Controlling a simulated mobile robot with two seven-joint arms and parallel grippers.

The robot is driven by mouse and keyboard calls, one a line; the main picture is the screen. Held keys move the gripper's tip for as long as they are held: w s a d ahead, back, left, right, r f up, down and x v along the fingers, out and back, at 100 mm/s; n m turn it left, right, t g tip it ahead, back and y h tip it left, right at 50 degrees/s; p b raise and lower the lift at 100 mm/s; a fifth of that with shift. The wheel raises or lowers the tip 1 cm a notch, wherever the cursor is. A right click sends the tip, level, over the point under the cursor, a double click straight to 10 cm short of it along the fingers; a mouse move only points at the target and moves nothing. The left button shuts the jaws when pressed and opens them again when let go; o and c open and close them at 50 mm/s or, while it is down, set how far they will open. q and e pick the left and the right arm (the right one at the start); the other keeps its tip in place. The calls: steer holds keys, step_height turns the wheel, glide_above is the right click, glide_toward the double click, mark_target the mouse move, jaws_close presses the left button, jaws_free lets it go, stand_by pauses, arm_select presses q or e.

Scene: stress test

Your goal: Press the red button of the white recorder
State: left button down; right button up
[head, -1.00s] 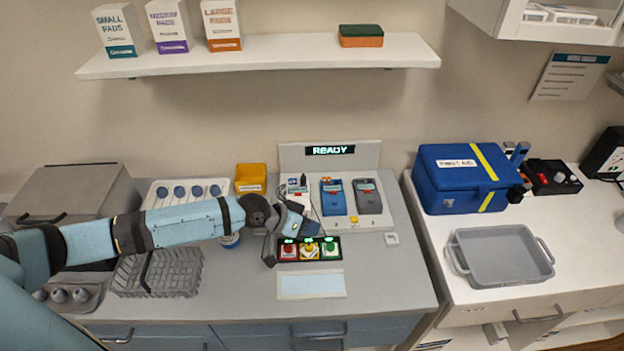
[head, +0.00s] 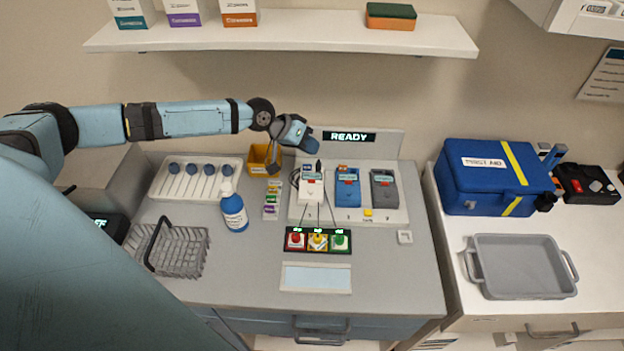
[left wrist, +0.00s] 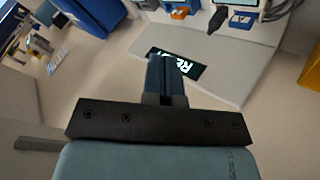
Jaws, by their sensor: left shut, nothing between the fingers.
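The white recorder (head: 311,188) stands at the left of three devices on a pale dock, beside a blue one (head: 347,187) and a grey one (head: 383,189). A small red mark (head: 313,182) shows on its front; I cannot tell its details. My left gripper (head: 314,143) is shut and empty, in front of the wall-side panel, above and behind the recorder and apart from it. In the left wrist view its blue fingers (left wrist: 167,75) point toward the READY display. My right gripper is out of view.
A panel with red, yellow and green buttons (head: 318,240) lies in front of the dock. A blue bottle (head: 233,211), wire basket (head: 185,250) and yellow bin (head: 258,158) stand to the left. The shelf (head: 290,38) hangs above. The front counter is partly clear.

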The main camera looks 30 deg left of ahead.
mark_target(310, 179)
arm_select(q)
step_height(310, 179, down, 8)
steer(key=b, duration=0.6)
steer(key=shift+f+b, duration=0.2)
steer(key=shift+b, duration=0.2)
steer(key=shift+f, duration=0.2)
stand_by(0.5)
steer(key=shift+f, duration=0.1)
stand_by(0.7)
steer(key=shift+f, duration=0.35)
